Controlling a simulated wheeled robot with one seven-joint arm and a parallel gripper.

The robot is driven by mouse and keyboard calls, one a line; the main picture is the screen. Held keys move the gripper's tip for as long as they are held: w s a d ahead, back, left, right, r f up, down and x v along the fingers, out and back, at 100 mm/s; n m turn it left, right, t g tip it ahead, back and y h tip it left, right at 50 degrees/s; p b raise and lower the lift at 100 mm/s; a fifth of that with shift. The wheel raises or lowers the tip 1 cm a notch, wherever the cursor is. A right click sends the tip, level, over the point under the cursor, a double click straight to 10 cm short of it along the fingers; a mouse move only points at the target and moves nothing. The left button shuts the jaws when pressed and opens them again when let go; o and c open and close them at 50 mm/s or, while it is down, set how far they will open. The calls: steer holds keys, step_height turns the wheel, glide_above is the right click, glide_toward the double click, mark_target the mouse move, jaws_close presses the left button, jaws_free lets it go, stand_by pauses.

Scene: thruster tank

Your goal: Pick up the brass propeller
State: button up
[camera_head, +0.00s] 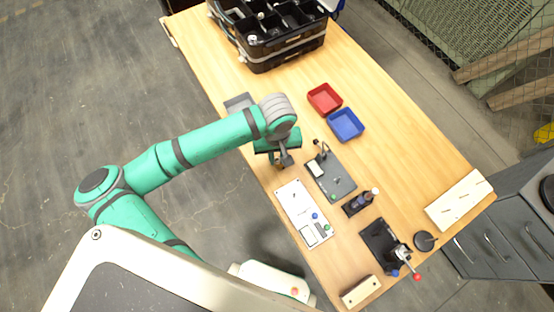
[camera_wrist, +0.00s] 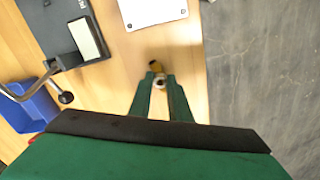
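A small brass-coloured piece (camera_wrist: 155,66), which looks like the brass propeller, shows in the wrist view just beyond my fingertips, with a pale round part between them. It stands over or on the bare wood; I cannot tell its exact height. My gripper (camera_wrist: 160,80) points down with its two green fingers apart, one on each side of the pale part. I see no clear contact. In the head view my gripper (camera_head: 281,162) is low over the table's left edge, and its own wrist mostly hides the piece.
A white panel (camera_head: 303,212) and a dark plate with a bent post (camera_head: 340,184) lie close by. Red (camera_head: 324,99) and blue (camera_head: 346,125) bins and a black divided case (camera_head: 290,50) stand farther back. The table's edge is near my gripper.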

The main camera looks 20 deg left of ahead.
jaws_close()
steer(key=shift+r, duration=0.1)
steer(key=shift+r, duration=0.5)
steer(key=s+a+r, duration=0.7)
steer(key=s+r, duration=0.5)
steer(key=shift+a, duration=0.25)
steer(key=shift+w+d+f, duration=0.1)
steer(key=shift+w, duration=0.05)
